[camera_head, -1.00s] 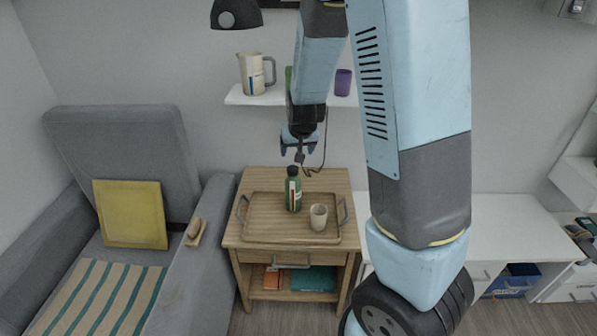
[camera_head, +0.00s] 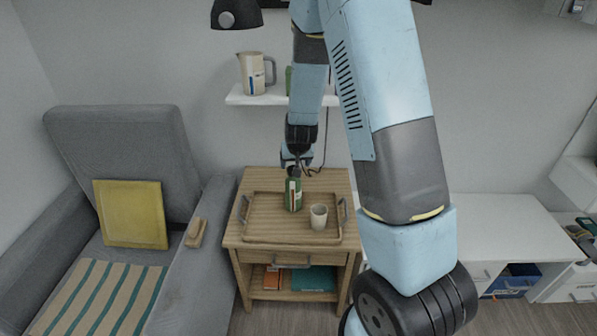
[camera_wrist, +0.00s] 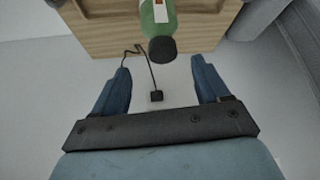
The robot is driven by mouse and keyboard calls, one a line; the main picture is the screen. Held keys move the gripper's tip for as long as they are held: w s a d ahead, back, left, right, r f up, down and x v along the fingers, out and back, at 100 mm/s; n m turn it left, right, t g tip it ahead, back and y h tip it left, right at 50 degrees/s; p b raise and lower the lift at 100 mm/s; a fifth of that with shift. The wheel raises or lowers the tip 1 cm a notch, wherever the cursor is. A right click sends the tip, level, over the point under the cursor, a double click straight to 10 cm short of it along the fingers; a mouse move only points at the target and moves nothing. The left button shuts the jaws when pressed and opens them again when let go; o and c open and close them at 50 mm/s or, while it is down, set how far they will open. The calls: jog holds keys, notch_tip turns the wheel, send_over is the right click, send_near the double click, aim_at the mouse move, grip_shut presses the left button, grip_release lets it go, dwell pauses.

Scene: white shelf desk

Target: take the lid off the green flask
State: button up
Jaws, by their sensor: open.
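The green flask (camera_head: 293,196) stands upright on the wooden tray, with a pale label on its side. Its dark lid (camera_head: 294,173) is on top and is partly hidden by my gripper in the head view. In the wrist view the flask (camera_wrist: 155,14) is at the top, with its dark lid (camera_wrist: 162,49) pointing toward me. My gripper (camera_head: 296,166) is just above and behind the lid. In the wrist view my gripper (camera_wrist: 162,80) is open, its blue fingers spread to both sides of the lid's line, with nothing between the tips.
The tray (camera_head: 262,236) lies on a wooden side table (camera_head: 234,230) and also holds a pale cup (camera_head: 318,217) right of the flask. A grey armchair (camera_head: 120,150) stands at the left. A wall shelf (camera_head: 240,99) with a jug (camera_head: 251,74) is above.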

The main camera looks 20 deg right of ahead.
jog(key=shift+x, duration=2.8)
jog(key=shift+w+a, duration=0.1)
jog(key=shift+a, duration=0.05)
jog(key=shift+c, duration=0.3)
jog(key=c, duration=1.1)
